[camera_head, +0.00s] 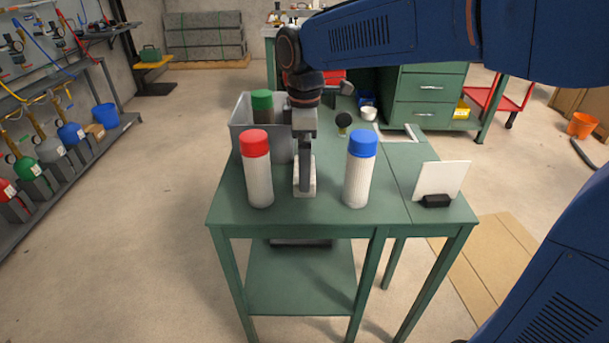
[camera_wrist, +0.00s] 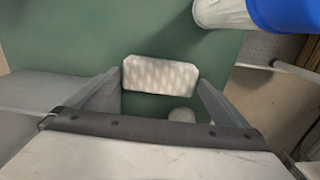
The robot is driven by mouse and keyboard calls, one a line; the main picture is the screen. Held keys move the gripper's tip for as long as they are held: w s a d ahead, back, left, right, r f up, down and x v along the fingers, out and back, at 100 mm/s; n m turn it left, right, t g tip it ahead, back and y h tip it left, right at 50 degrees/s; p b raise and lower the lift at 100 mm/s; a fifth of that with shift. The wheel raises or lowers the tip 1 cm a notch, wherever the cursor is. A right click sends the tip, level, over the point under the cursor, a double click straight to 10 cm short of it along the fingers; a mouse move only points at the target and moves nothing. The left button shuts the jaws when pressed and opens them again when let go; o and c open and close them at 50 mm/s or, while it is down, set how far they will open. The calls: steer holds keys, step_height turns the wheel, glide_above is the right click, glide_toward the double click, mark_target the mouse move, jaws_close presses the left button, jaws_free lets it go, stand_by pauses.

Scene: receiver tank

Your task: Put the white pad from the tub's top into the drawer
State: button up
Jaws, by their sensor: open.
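A white textured pad (camera_wrist: 160,75) lies flat on the green table. It shows between my open fingers in the wrist view. In the head view, a white piece (camera_head: 304,191) under my gripper appears to be the same pad. My gripper (camera_head: 305,188) points down between two bottles, open; I cannot tell whether it touches the pad. The grey tub (camera_head: 241,139) stands behind it to the left and shows at the left of the wrist view (camera_wrist: 35,90). A green cabinet with shut drawers (camera_head: 430,88) stands in the background; I cannot tell which drawer is meant.
A red-capped bottle (camera_head: 258,170) stands just left of my gripper, a blue-capped bottle (camera_head: 359,170) to its right. A green-capped bottle (camera_head: 262,103) is at the tub. A white plate (camera_head: 442,179) stands in a black holder at the table's right edge. The front middle is clear.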

steer(key=shift+f, duration=1.25)
steer(key=shift+c, duration=0.6)
steer(key=c, duration=0.7)
step_height(320, 180, up, 18)
steer(key=shift+r, duration=0.1)
